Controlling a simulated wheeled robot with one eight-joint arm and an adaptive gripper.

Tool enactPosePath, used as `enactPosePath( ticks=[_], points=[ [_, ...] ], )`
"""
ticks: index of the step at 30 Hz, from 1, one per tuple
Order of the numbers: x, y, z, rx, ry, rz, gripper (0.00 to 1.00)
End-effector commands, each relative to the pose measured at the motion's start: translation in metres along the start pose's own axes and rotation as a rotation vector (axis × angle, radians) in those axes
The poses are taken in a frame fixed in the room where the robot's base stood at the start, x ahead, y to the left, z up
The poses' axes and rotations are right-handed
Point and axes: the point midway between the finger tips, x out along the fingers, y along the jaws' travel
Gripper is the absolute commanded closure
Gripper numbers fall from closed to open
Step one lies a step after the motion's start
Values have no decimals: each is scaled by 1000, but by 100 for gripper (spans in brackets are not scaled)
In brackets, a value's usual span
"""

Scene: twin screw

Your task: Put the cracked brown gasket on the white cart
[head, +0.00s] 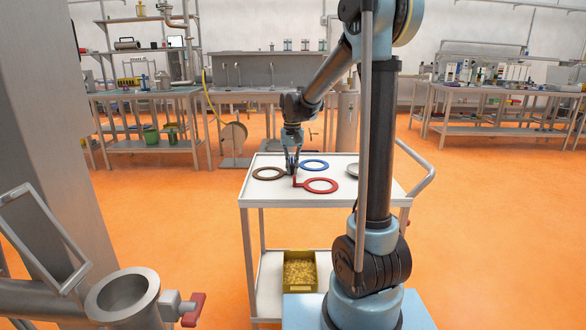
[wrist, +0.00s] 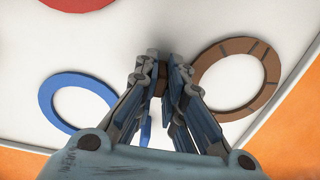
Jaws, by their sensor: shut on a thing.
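The brown gasket (head: 267,179) is a flat ring with dark crack lines, at the left of the white cart's top (head: 262,196). In the wrist view the brown gasket (wrist: 273,75) is right of the fingers, near the cart's edge. My gripper (head: 292,172) points down over the cart. In the wrist view my gripper (wrist: 160,90) is shut on the gasket's brown tab. The gasket is at or very near the cart surface; I cannot tell if it touches. The fingers hide part of the tab.
A blue gasket (head: 314,170) lies behind my gripper and a red gasket (head: 320,192) in front right. A grey round dish (head: 353,170) sits at the cart's right, partly behind my arm. A yellow bin (head: 299,272) stands on the lower shelf. The cart's front left top is bare.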

Motion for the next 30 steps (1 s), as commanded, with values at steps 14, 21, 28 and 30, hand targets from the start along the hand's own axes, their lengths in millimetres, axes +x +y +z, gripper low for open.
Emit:
enactPosePath(
  ticks=[14, 21, 28, 30],
  points=[
    [0, 0, 0, 0, 0, 0, 70],
    [-7, 1, 0, 1, 0, 0, 70],
    [-42, 2, 0, 2, 0, 0, 70],
    [-56, 2, 0, 2, 0, 0, 70]
  ],
)
